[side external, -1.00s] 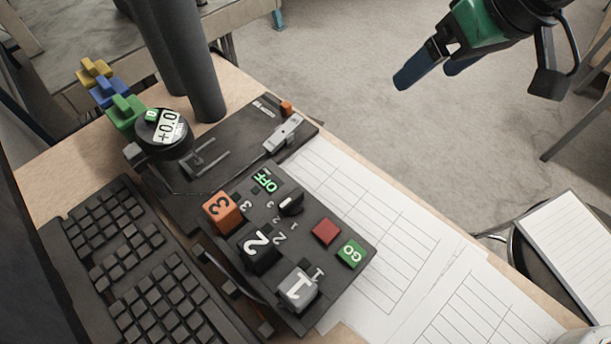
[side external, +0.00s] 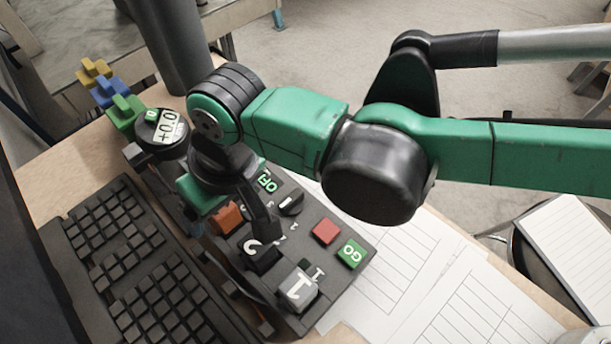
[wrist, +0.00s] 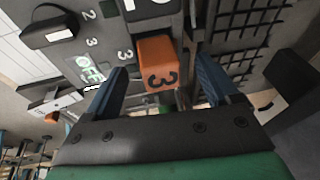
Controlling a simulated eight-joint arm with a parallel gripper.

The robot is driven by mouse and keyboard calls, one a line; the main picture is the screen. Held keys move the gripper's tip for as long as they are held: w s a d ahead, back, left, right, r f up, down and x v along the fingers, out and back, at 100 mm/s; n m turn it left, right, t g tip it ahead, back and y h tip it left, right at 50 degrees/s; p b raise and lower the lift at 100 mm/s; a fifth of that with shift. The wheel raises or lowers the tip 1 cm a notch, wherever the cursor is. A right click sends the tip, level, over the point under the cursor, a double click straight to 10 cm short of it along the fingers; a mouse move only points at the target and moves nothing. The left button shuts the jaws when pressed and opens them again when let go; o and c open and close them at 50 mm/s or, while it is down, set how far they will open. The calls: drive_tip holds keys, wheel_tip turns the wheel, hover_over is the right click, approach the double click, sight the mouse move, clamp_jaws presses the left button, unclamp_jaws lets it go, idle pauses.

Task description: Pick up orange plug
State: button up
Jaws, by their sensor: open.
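The orange plug (side external: 228,217) stands on the black control panel (side external: 335,275), beside the black plug marked 2 (side external: 262,256). In the side view my wrist partly covers it. In the wrist view the orange plug (wrist: 156,62) shows its dark 3 and lies between the two blue fingers. My gripper (wrist: 162,68) is open, with one finger on each side of the plug and a visible gap on both sides. I cannot tell exactly how deep the fingertips reach.
A grey plug marked 1 (side external: 298,288), a red button (side external: 325,231) and a green GO button (side external: 351,253) are on the panel. A keyboard (side external: 140,270) lies to its left. Yellow, blue and green pieces (side external: 110,92) stand at the back left. Paper sheets (side external: 430,285) lie right.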

drive_tip(key=shift+f, duration=0.2)
clamp_jaws()
drive_tip(key=shift+a+r, duration=0.1)
wheel_tip(320, 180, up, 12)
idle(0.9)
